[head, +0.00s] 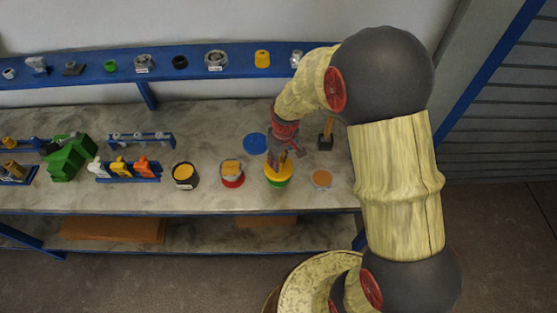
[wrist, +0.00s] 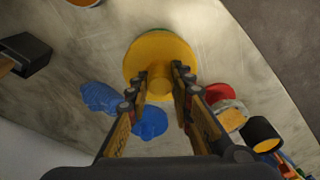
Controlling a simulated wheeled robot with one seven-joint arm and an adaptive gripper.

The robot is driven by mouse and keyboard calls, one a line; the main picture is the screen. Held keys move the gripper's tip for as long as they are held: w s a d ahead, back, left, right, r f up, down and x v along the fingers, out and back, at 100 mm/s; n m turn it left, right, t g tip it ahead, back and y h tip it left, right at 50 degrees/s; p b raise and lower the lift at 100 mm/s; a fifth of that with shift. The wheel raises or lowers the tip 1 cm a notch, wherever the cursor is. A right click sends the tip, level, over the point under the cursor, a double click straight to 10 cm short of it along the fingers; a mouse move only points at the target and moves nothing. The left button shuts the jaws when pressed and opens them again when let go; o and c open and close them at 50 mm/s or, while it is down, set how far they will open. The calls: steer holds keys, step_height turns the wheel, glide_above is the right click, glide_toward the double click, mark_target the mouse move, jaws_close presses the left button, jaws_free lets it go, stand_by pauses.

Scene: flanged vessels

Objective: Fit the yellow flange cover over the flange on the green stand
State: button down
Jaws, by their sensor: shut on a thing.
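The yellow flange cover (head: 271,173) is a round disc with a central knob, and it lies directly over the green stand (head: 278,184). My gripper (head: 284,160) is above the cover, pointing down. In the wrist view my gripper (wrist: 159,74) has its two fingers on either side of the knob of the yellow cover (wrist: 160,47), shut on it. Only a thin green edge of the stand (wrist: 155,30) shows past the cover. The flange is hidden under the cover. I cannot tell whether the cover rests fully on it or hovers slightly.
A red stand with a grey, orange-topped vessel (head: 232,172) and a black yellow-topped vessel (head: 185,175) are to the left. An orange disc (head: 321,179) is to the right. A blue disc (head: 255,143) and a black block (head: 325,143) are behind. A blue shelf (head: 190,64) runs along the back.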

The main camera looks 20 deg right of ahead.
steer(key=c, duration=1.5)
jaws_free()
steer(key=shift+c, duration=0.2)
steer(key=shift+o, duration=0.3)
step_height(320, 180, up, 12)
steer(key=s, duration=0.1)
steer(key=shift+d, duration=0.3)
steer(key=shift+s+f, duration=0.1)
steer(key=s+r+m+t+b, duration=0.2)
steer(key=s+r, duration=0.4)
steer(key=s, duration=0.4)
steer(key=s+r+m+t+b, duration=0.2)
steer(key=s+r, duration=0.4)
steer(key=s, duration=0.5)
steer(key=shift+a+r+m+t+h+b, duration=0.2)
steer(key=shift+a+m+t+h+b, duration=0.1)
steer(key=shift+m+b, duration=0.1)
steer(key=shift+w, duration=0.1)
